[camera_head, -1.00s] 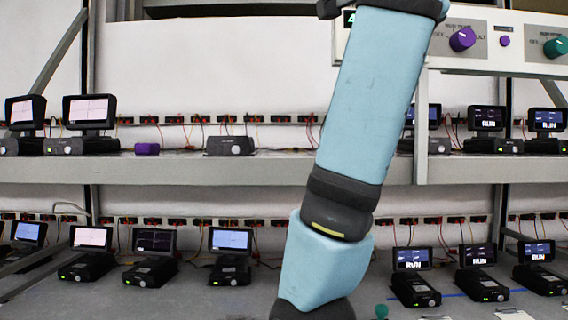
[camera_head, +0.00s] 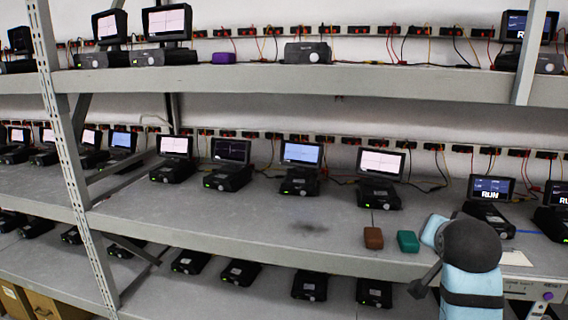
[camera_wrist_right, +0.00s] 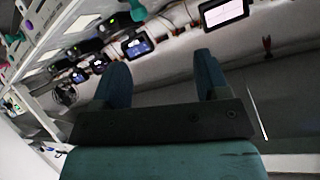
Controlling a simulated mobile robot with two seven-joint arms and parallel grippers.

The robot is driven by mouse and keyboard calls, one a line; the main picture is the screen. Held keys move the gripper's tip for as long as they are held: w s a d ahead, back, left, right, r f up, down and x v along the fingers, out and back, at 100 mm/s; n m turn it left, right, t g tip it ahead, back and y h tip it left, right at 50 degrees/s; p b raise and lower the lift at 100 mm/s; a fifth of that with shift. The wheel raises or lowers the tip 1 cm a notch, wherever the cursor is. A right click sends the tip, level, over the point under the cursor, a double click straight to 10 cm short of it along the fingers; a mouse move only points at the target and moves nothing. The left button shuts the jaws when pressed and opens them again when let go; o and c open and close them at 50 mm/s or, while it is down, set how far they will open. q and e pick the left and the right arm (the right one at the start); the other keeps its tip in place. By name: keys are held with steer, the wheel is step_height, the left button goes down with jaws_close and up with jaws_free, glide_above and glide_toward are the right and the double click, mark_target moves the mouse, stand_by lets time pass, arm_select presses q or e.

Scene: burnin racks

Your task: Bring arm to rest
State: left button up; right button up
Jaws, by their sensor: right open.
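My right gripper (camera_wrist_right: 161,75) shows in the right wrist view with its two teal fingers spread apart and nothing between them. Devices on a grey shelf appear beyond the fingers. In the head view, part of my blue and dark grey arm (camera_head: 470,260) is at the lower right, in front of the middle shelf's front edge. Its gripper cannot be made out there. My left gripper is in neither view.
The middle shelf (camera_head: 240,222) carries several small screen devices, a brown block (camera_head: 373,238) and a green block (camera_head: 407,241), both close to my arm. A purple block (camera_head: 223,58) lies on the upper shelf (camera_head: 250,82). A perforated post (camera_head: 75,170) stands at left.

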steer(key=s+f+n+g+y, duration=0.15)
steer(key=s+f, duration=0.35)
steer(key=f, duration=0.5)
steer(key=s+a+f+n+g+y, duration=0.2)
steer(key=s+f+n+g, duration=0.15)
steer(key=s+f, duration=0.85)
steer(key=s+a+f+n+g+y, duration=0.25)
steer(key=s+f+n, duration=0.4)
steer(key=s, duration=0.85)
steer(key=w+a+f+t+y+p, duration=0.2)
steer(key=w+a+f+t+p, duration=0.4)
steer(key=f+t+p, duration=0.1)
steer(key=shift+f+m+p, duration=0.2)
steer(key=shift+m+p, duration=0.15)
steer(key=shift+a, duration=0.1)
steer(key=shift+w, duration=0.1)
